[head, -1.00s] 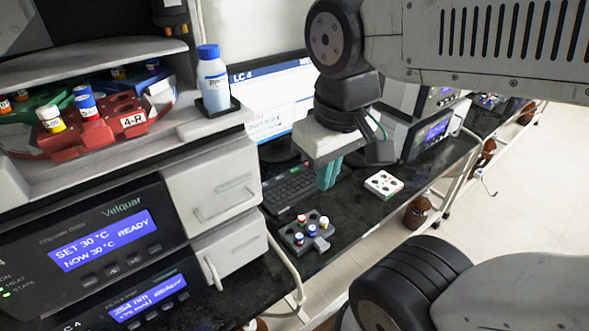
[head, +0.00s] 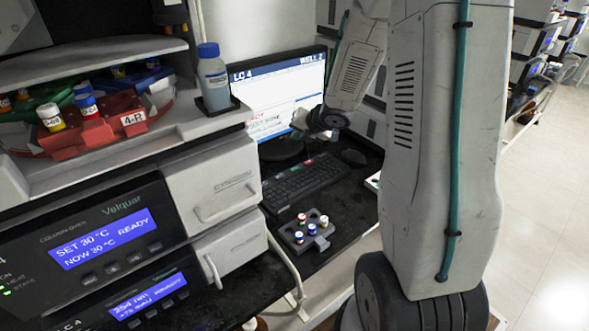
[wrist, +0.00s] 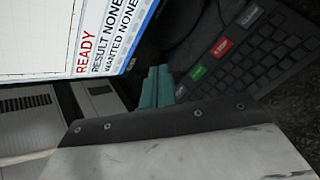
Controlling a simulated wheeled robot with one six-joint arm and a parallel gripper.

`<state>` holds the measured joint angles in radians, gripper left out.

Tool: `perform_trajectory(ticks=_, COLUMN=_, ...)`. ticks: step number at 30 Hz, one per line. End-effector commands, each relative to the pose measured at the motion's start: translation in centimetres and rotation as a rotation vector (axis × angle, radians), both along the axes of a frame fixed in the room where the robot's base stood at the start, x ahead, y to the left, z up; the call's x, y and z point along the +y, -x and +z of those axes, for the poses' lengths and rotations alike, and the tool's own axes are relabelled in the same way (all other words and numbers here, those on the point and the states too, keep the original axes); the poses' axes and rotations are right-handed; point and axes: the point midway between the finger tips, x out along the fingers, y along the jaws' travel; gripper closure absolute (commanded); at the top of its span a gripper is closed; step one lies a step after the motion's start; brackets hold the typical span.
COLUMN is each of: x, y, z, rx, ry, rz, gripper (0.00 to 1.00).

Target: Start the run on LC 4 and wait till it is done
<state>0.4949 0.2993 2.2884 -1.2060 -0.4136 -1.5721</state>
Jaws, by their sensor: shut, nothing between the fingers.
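The LC 4 monitor (head: 262,100) stands at the back of the bench, partly hidden by my arm. In the wrist view its screen (wrist: 60,35) reads READY, RESULT NONE, WANTED NONE. The black keyboard (head: 300,182) lies in front of it. In the wrist view the keyboard (wrist: 262,75) has a green key (wrist: 199,73), a red key (wrist: 222,47) and a pale key (wrist: 250,16). My gripper (wrist: 157,82) has its teal fingers together, empty, in front of the gap between screen and keyboard. Contact cannot be told. The fingers are hidden in the head view.
The column oven (head: 105,232) reads SET 30 °C, NOW 30 °C, READY. Above it sits a red vial rack (head: 95,137) marked 4-R, beside a blue-capped bottle (head: 213,80). A small grey vial holder (head: 305,240) stands on the bench in front of the keyboard. A mouse (head: 353,157) lies right.

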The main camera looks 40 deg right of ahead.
Motion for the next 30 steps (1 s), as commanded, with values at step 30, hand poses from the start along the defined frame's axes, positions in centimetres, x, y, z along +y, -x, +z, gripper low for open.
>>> perform_trajectory(ticks=30, x=0.2, y=-0.1, z=-7.2, rx=-0.007, ry=0.011, rz=0.085, gripper=1.00)
